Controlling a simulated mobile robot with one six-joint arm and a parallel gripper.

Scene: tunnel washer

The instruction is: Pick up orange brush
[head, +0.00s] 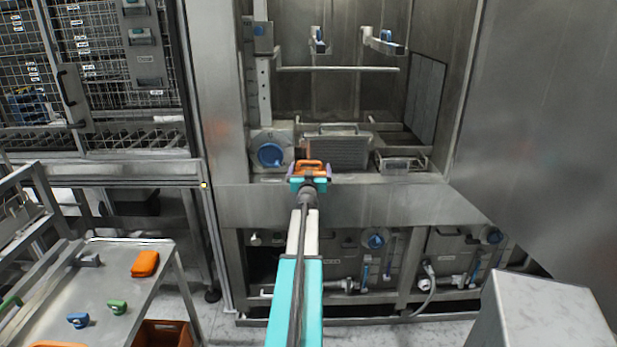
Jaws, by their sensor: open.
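An orange brush (309,165) with a loop-like handle sits at the front ledge of the washer's open chamber. My gripper (310,174), with teal and purple parts, is right in front of it at the end of my outstretched arm. The jaws are open, and the brush shows between and just beyond the fingers. The gripper hides its lower part, and I cannot tell whether the fingers touch it. Another orange item (145,263), block-shaped, lies on the metal cart at the left.
The metal cart (119,293) also holds a blue item (78,320), green items (117,307) and a grey one (88,260). The chamber holds a blue round knob (270,154) and a wire rack (402,163). A large steel panel (560,130) bounds the right side.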

